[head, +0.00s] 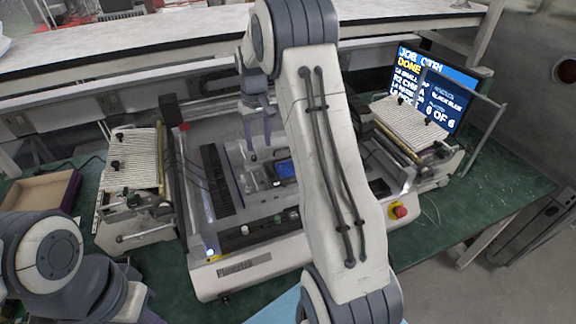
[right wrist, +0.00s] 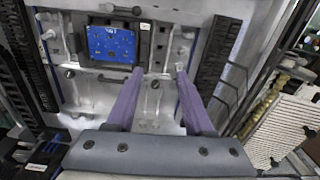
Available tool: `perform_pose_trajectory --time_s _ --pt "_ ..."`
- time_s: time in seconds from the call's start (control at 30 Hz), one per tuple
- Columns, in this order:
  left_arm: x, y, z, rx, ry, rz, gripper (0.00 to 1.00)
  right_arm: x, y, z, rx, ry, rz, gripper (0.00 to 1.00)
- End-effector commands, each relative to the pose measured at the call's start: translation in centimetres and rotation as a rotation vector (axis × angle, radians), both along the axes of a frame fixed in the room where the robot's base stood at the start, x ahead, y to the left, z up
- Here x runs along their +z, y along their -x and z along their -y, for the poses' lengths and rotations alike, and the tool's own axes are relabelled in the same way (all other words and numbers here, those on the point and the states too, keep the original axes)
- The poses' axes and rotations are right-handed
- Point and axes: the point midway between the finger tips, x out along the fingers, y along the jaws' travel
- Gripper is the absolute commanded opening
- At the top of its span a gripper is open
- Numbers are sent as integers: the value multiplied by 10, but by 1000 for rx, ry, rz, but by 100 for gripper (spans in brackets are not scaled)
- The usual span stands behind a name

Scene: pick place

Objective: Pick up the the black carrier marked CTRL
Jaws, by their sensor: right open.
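A blue circuit board (right wrist: 112,45) lies in a black-edged holder in the machine's bed, at the upper left of the right wrist view. In the head view the blue board (head: 286,169) shows beside my right forearm, which partly covers the bed. The holder may be the black carrier; I cannot read a CTRL mark on it. My right gripper (head: 258,136) is open and empty above the bed, its purple fingers pointing down. In the right wrist view its fingertips (right wrist: 161,72) are to the right of and below the board, apart from it. My left gripper is out of view.
The machine's front panel (head: 235,266) has a red stop button (head: 400,211) at its right. Feeders stand left (head: 130,165) and right (head: 412,122). A monitor (head: 437,85) reads "JOB CTRL" and "DONE". A cardboard tray (head: 38,192) lies far left on the green mat.

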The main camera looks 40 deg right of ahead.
Motion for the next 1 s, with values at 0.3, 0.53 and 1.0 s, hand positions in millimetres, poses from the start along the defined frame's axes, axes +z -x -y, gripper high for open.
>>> perform_pose_trajectory --time_s 0.3,0.53,1.0 --pt "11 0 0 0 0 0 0 -42 -4 33 -51 2 -9 52" --pt "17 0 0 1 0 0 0 -63 -4 33 -51 3 -5 52" --pt "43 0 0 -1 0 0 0 -114 -6 34 -51 3 -3 52"
